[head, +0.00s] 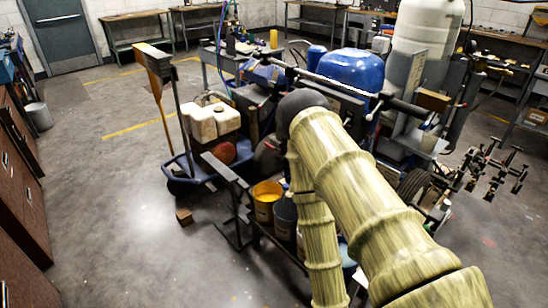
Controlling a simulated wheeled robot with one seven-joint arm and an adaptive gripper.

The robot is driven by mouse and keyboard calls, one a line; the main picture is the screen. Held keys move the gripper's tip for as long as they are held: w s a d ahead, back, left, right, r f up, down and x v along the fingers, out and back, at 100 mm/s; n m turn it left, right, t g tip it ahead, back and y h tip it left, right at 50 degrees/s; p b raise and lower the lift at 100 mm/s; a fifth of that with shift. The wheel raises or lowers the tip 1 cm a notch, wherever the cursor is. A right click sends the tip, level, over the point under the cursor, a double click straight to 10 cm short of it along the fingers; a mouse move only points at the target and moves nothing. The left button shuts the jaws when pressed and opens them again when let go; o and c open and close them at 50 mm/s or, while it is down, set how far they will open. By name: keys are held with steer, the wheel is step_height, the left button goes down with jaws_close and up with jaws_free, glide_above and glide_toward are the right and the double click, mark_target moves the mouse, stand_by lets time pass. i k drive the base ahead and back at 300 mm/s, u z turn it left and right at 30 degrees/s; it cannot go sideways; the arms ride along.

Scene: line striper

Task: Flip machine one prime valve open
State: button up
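A line-striper machine with a rounded blue tank (352,66) stands in the middle of the head view. A long handlebar with a black grip (405,105) runs across its near side. I cannot tell from any marking whether this is machine one. I cannot make out the prime valve; it is too small or hidden behind my arm. My arm, in a pale yellow-green ribbed sleeve, comes up from the lower right, bends at a dark joint in front of the machine and runs back down. My gripper is not in view.
A blue cart with a whitish tank (212,120), a broom (157,85), a yellow bucket (267,200) and a black metal stand (236,200) crowd the near left side. A rack of black fittings (492,170) stands right. Brown cabinets (18,150) line the left; open floor lies between.

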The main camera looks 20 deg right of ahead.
mark_target(266, 144)
steer(key=u, duration=0.05)
steer(key=i, duration=1.15)
steer(key=z, duration=0.8)
